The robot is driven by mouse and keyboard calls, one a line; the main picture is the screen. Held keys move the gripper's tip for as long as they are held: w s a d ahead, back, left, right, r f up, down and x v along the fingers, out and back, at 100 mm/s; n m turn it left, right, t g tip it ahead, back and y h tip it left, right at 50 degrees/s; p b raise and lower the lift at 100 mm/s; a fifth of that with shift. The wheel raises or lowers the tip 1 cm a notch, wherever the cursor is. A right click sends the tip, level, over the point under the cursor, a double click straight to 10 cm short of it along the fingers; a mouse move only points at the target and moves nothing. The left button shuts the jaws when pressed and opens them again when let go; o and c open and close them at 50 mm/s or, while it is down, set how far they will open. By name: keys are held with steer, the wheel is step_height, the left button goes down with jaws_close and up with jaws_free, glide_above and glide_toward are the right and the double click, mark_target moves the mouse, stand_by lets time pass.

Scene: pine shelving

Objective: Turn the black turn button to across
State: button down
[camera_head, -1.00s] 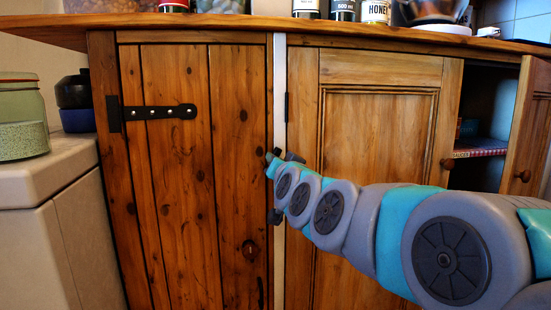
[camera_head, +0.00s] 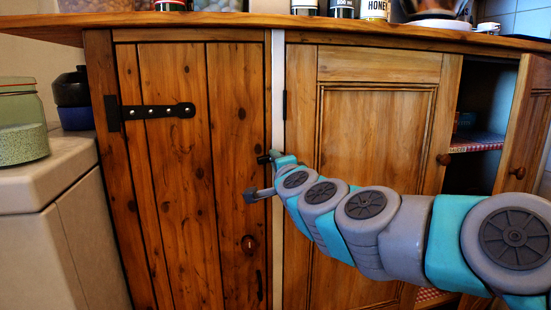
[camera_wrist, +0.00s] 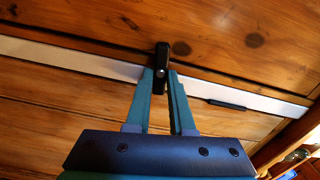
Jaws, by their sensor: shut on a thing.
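The black turn button (camera_wrist: 161,66) shows in the wrist view as a short dark bar with a small screw. It lies across the white strip (camera_wrist: 75,57), roughly square to it. My gripper (camera_wrist: 163,75) has its two teal fingers shut on the button's near part, which is partly hidden between them. In the head view my gripper (camera_head: 276,160) reaches the white strip between the two cupboard doors at mid height. A small dark end, which seems to be the button (camera_head: 263,159), sticks out left over the plank door (camera_head: 180,220); the rest is hidden.
A panelled door (camera_head: 375,130) is right of the strip, behind my arm. Another door (camera_head: 522,130) stands open at far right. Jars line the top.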

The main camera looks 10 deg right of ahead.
steer(key=shift+m, duration=0.8)
steer(key=shift+f, duration=0.1)
steer(key=c, duration=0.8)
jaws_free()
steer(key=s, duration=0.8)
